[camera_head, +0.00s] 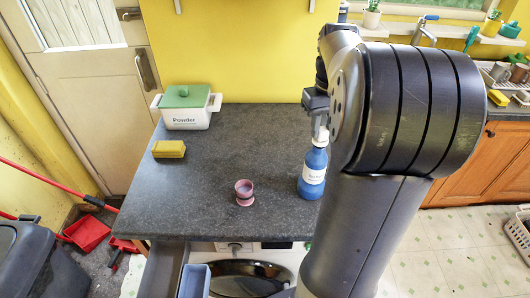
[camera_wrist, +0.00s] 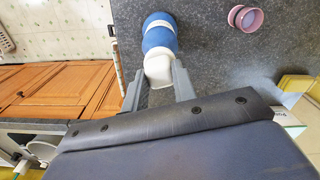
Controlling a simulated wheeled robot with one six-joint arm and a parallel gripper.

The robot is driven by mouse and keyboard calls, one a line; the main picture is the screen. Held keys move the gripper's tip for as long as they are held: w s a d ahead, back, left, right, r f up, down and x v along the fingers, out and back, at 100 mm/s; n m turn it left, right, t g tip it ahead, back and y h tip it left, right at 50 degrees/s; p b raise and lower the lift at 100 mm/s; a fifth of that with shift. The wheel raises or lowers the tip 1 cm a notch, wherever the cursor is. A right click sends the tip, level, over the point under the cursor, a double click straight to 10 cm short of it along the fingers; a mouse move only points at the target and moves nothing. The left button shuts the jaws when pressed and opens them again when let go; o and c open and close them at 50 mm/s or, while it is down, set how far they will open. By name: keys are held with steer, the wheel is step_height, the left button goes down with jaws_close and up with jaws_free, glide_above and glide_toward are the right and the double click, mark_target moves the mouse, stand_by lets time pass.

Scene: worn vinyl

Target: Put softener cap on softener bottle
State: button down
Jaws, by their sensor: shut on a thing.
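The softener bottle (camera_head: 312,172) is blue with a white label and stands upright on the dark worktop, near its front right edge. It also shows in the wrist view (camera_wrist: 160,38). My gripper (camera_head: 320,122) is straight above the bottle. In the wrist view, my gripper's two grey fingers (camera_wrist: 159,84) are shut on the white softener cap (camera_wrist: 157,68). The cap is in line with the bottle's top. I cannot tell whether it is seated or just above the neck, as the arm and fingers partly hide that spot in the head view.
A pink cup (camera_head: 244,192) stands left of the bottle. A yellow sponge (camera_head: 169,149) and a white powder box (camera_head: 187,112) with a green lid are at the back left. The worktop (camera_head: 240,145) between is clear. An open drawer (camera_head: 166,268) and a washing machine (camera_head: 245,268) are below.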

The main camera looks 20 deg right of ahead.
steer(key=shift+f+b, duration=0.35)
steer(key=shift+f, duration=0.25)
steer(key=c, duration=1.1)
jaws_free()
steer(key=shift+r, duration=0.2)
steer(key=shift+r+p, duration=3.55)
steer(key=shift+r, duration=0.35)
step_height(320, 180, up, 11)
steer(key=shift+f+b, duration=0.15)
steer(key=shift+b, duration=0.35)
